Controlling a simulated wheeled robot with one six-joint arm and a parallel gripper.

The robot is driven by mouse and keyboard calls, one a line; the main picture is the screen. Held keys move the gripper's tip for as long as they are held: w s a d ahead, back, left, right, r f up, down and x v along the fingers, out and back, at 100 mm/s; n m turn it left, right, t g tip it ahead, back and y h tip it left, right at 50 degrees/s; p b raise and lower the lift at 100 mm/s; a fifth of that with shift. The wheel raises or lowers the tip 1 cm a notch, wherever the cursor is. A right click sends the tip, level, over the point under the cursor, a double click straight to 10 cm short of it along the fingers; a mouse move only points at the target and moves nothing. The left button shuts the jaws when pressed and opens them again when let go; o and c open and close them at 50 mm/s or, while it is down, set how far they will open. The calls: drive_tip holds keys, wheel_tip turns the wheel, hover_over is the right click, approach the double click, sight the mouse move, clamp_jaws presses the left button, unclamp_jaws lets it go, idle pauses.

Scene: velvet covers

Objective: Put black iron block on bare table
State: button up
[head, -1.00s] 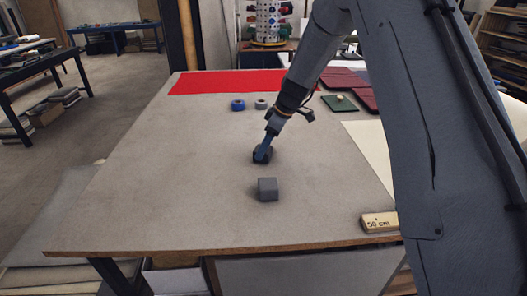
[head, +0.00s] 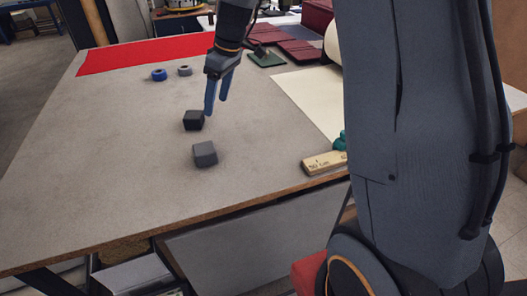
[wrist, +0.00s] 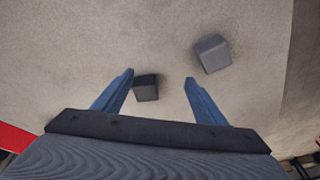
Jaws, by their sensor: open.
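The black iron block (head: 193,121) sits on the bare grey table (head: 120,170), clear of any cloth. It also shows in the wrist view (wrist: 146,88), beyond and between the finger lines. My gripper (head: 216,107) is open and empty, its blue fingers pointing down just right of the block in the head view. In the wrist view my gripper (wrist: 160,77) has its two fingers spread apart with nothing held between them.
A grey block (head: 205,153) stands nearer the front edge. A blue ring (head: 159,75) and a grey ring (head: 184,71) lie farther back, before a red cloth (head: 140,55). The table's left side is clear.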

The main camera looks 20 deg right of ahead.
drive_tip(key=s+d+f+m+h, duration=0.1)
drive_tip(key=s+d+m, duration=0.1)
drive_tip(key=s, duration=0.6)
drive_tip(key=s+d+f+m+h, duration=0.1)
drive_tip(key=s+m, duration=0.3)
drive_tip(key=s, duration=0.4)
drive_tip(key=s+d+f+m, duration=0.3)
drive_tip(key=s+d+m, duration=0.1)
drive_tip(key=s, duration=0.5)
drive_tip(key=shift+s+f+h, duration=0.1)
drive_tip(key=shift+f+h, duration=0.15)
drive_tip(key=shift+h, duration=0.15)
